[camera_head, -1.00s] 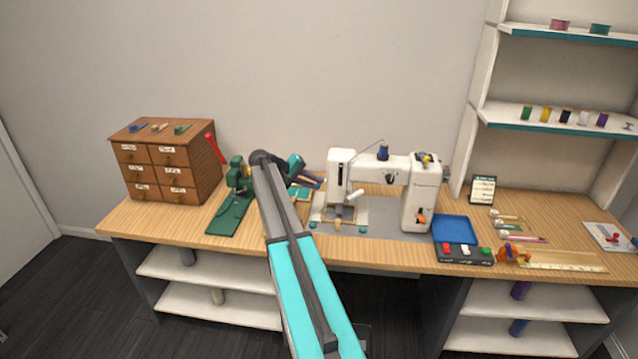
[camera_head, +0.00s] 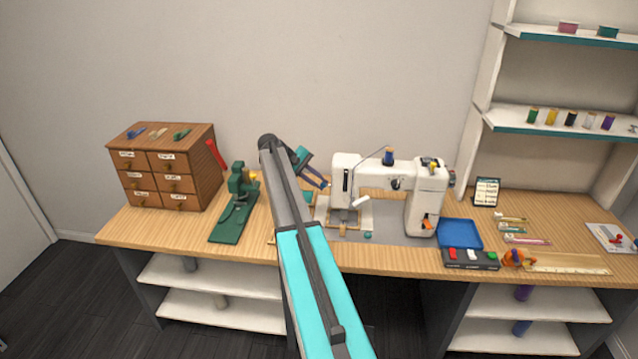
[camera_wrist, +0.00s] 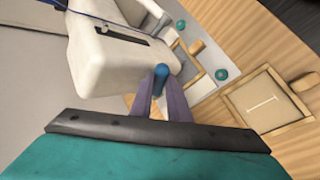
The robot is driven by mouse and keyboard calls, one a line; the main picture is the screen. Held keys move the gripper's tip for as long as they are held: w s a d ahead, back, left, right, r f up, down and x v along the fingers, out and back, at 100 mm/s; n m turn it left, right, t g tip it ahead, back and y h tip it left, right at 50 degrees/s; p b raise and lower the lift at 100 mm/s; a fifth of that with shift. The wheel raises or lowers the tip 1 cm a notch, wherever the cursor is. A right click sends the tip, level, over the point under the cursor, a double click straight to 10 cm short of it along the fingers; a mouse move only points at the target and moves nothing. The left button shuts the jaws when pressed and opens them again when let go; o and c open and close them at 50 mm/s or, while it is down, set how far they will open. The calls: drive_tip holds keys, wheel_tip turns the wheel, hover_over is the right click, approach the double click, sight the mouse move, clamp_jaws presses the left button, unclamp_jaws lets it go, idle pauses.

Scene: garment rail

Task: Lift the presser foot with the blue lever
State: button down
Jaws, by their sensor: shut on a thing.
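The white sewing machine (camera_head: 425,180) stands on the wooden bench, and its head also fills the upper middle of the wrist view (camera_wrist: 115,65). The blue lever (camera_wrist: 160,78) sticks out at the head's near end. My gripper (camera_wrist: 162,76) is shut on the blue lever, one purple finger on each side of it. In the head view my gripper (camera_head: 324,184) is beside the left end of the machine, and the lever is hidden there. The presser foot is too small and covered to make out clearly.
A green press (camera_head: 238,205) and a wooden drawer box (camera_head: 170,165) stand to the left. A blue tray (camera_head: 460,233) and a button box (camera_head: 470,258) lie right of the machine. A small wooden frame (camera_wrist: 268,103) lies near the machine's base. Shelves rise at the right.

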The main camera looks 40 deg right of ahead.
drive_tip(key=shift+w+d+r, duration=0.1)
drive_tip(key=shift+w+r, duration=0.05)
drive_tip(key=shift+r, duration=0.1)
drive_tip(key=c, duration=1.7)
unclamp_jaws()
drive_tip(key=shift+f, duration=0.15)
drive_tip(key=p+v, duration=0.2)
drive_tip(key=v, duration=0.6)
